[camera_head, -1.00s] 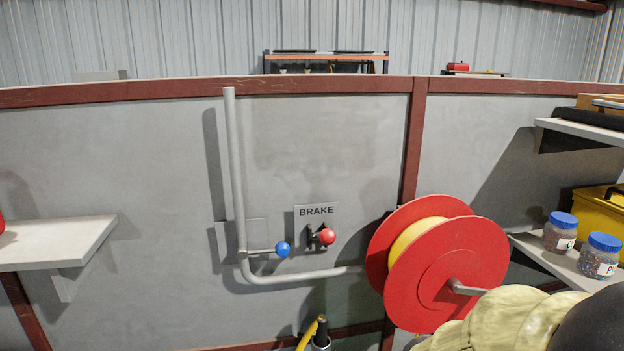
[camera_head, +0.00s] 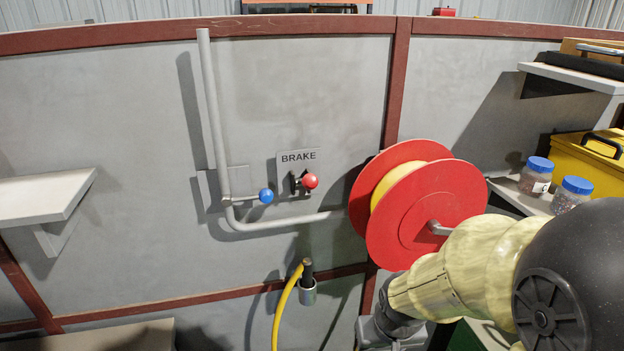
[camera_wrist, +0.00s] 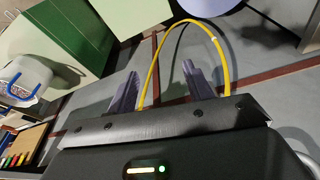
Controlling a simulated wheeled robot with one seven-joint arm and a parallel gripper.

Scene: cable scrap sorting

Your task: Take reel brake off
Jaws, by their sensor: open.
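The BRAKE plate (camera_head: 298,156) is on the grey wall in the head view. A short lever with a red knob (camera_head: 310,181) sticks out just below its lettering. The red cable reel (camera_head: 425,215), with yellow cable (camera_head: 396,178) wound on its hub, is right of the lever. My gripper (camera_wrist: 160,84) shows in the wrist view, its two fingers apart with nothing held between them. A yellow cable or hose loop (camera_wrist: 186,24) shows beyond the fingers. My gripper's fingers are not visible in the head view, and the brake lever is not recognisable in the wrist view.
A blue-knobbed lever (camera_head: 266,196) is beside a bent grey pipe (camera_head: 214,120), left of the brake. A yellow hose (camera_head: 283,310) hangs below near a holder (camera_head: 307,292). Shelves flank the wall; the right one holds blue-lidded jars (camera_head: 536,176) and a yellow case (camera_head: 590,165).

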